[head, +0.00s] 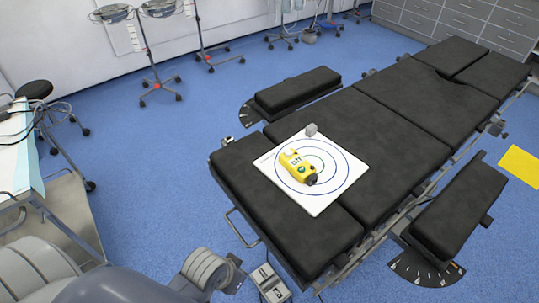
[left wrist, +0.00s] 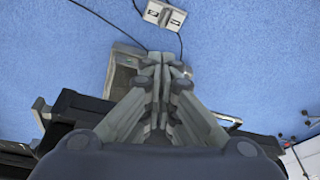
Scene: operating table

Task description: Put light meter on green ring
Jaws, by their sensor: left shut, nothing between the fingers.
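A yellow device (head: 298,167), which looks like the light meter, lies on a white square board (head: 319,207) on the operating table. It covers part of the rings near the middle of the board. A small grey rounded object (head: 311,129) sits near the board's far edge. My left gripper (left wrist: 160,62) is shut and empty in the left wrist view, apart from the meter and board. In the head view my left arm is at the bottom, left of the board. My right gripper is out of view.
The black operating table (head: 402,123) runs toward the back right, with padded side boards (head: 297,90) beside it. A side table (head: 12,165) stands at left. Wheeled stands are at the back.

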